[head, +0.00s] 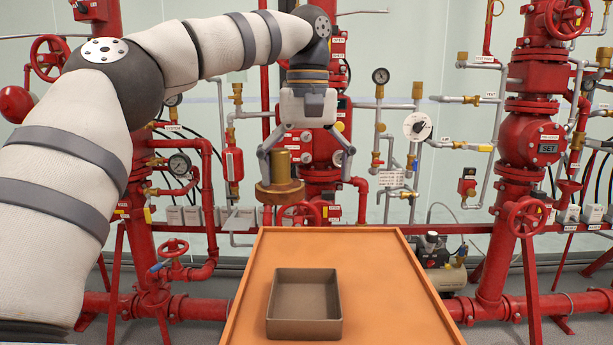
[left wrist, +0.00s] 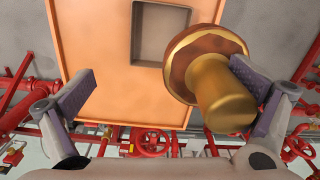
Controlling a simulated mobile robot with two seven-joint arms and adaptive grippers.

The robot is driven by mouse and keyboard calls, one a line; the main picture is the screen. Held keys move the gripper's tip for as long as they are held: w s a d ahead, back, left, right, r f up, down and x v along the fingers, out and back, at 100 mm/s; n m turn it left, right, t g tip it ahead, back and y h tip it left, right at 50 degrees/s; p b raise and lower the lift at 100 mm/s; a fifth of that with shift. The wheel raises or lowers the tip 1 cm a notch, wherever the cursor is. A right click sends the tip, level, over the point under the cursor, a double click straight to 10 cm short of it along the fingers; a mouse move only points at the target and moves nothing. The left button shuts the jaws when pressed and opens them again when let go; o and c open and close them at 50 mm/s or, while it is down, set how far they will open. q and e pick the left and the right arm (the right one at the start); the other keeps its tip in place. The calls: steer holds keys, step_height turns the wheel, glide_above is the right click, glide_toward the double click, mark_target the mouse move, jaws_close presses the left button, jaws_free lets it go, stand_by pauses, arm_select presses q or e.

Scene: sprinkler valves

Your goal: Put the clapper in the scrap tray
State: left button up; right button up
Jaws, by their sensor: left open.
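The brass clapper (head: 280,192), a round disc with a thick stub on top, is in the head view above and beyond the back edge of the orange table. It also shows large in the left wrist view (left wrist: 222,95), by the right-hand finger. My left gripper (head: 306,175) is open with its fingers spread wide. The clapper is at one finger, not clamped between both; I cannot tell if they touch or what supports it. The scrap tray (head: 304,330), a brown open box, looks empty on the table. My right gripper is not in view.
The orange table (head: 390,290) has a low rim and free room around the tray. Red pipes and valves (head: 530,150) with gauges stand behind and right. Red piping (head: 180,165) also stands at the left behind my arm. A small compressor (head: 440,265) is on the floor.

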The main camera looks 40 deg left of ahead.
arm_select(q)
jaws_close()
stand_by(0.3)
